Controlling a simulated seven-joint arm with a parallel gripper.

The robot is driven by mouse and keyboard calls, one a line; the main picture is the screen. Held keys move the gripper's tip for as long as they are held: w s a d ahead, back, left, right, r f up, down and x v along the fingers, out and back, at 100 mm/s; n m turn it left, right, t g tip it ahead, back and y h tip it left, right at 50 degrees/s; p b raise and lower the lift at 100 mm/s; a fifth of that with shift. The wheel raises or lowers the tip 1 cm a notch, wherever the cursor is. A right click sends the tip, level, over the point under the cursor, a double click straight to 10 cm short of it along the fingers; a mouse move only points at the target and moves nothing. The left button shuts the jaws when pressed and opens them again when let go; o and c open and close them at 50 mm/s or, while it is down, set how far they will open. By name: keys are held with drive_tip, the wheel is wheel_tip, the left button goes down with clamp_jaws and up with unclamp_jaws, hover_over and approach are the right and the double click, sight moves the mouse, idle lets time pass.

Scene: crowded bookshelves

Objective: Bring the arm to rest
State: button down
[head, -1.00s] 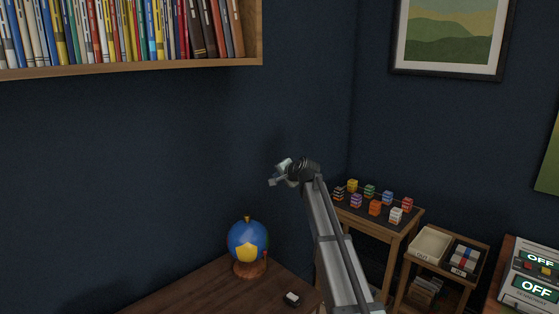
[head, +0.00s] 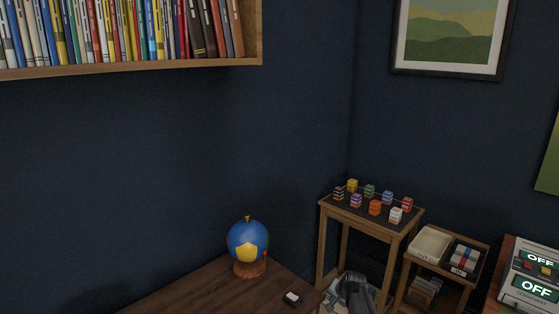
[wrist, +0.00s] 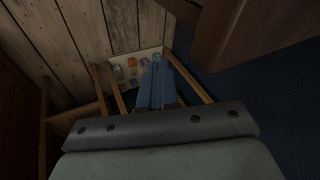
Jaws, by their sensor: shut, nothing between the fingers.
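My gripper (wrist: 158,64) shows in the wrist view with its two blue-grey fingers together and nothing between them. It points down past wooden legs toward a pale tray or sheet with several small coloured things, too dim to name. The gripper's fingers cannot be made out there.
A desk (head: 200,292) with a blue globe (head: 248,240) stands at lower centre. The block table (head: 345,213), a stand with a cream bin (head: 430,243) and a panel reading OFF (head: 535,288) are at right. A full bookshelf (head: 150,67) hangs upper left.

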drive_tip(key=s+d+f+n+g+h, duration=0.1)
drive_tip(key=s+d+f+g, duration=0.15)
drive_tip(key=s+f, duration=0.9)
drive_tip(key=s+d+f+n+g, duration=0.1)
drive_tip(key=s+f+n+g, duration=0.15)
drive_tip(key=s+f, duration=0.9)
drive_tip(key=s+a+n+g, duration=0.1)
drive_tip(key=s+a+g, duration=0.2)
drive_tip(key=s, duration=1.3)
drive_tip(key=s+a+n+g+h, duration=0.1)
drive_tip(key=s+a+g, duration=0.3)
drive_tip(key=s, duration=1.3)
drive_tip(key=shift+s+a+n, duration=0.15)
drive_tip(key=shift+s+n, duration=0.15)
drive_tip(key=shift+n, duration=0.25)
drive_tip(key=shift+f, duration=0.1)
